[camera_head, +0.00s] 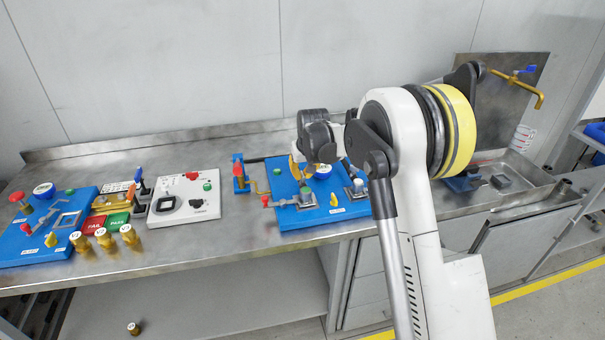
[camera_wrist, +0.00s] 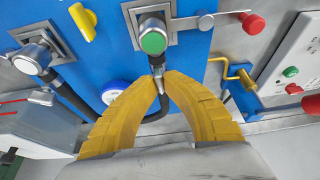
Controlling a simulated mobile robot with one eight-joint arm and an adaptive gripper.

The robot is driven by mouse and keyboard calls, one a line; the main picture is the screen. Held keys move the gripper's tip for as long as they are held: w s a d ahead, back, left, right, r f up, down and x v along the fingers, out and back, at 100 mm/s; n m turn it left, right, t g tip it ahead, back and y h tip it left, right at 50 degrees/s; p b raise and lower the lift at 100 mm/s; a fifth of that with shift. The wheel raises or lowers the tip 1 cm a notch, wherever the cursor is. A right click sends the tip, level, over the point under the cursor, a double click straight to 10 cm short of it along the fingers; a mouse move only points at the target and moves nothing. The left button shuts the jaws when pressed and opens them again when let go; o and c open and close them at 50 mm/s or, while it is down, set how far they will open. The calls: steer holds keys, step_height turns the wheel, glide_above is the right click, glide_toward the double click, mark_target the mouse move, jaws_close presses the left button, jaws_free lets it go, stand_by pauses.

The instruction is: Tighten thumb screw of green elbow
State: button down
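The green elbow (camera_wrist: 153,40) is a metal fitting with a round green cap in a square grey frame on the blue board; it also shows in the head view (camera_head: 306,192). Its small grey thumb screw (camera_wrist: 158,70) sticks out just below the cap in the wrist view. My gripper (camera_wrist: 160,77) has yellow fingers whose tips close together around the thumb screw. The tips hide part of the screw, and their contact is only partly visible. In the head view my gripper (camera_head: 296,174) is over the back left of the blue board (camera_head: 335,212).
A white-capped elbow (camera_wrist: 32,58) stands beside the green one. A blue-rimmed gauge (camera_wrist: 115,92), a yellow knob (camera_wrist: 82,22), a red-handled valve (camera_wrist: 252,23) and a bent brass pipe (camera_wrist: 240,74) are close by. A control box (camera_head: 185,197) stands left of the board.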

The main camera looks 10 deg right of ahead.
steer(key=shift+m, duration=0.4)
steer(key=c, duration=1.5)
jaws_free()
steer(key=v, duration=1.2)
steer(key=shift+a, duration=0.15)
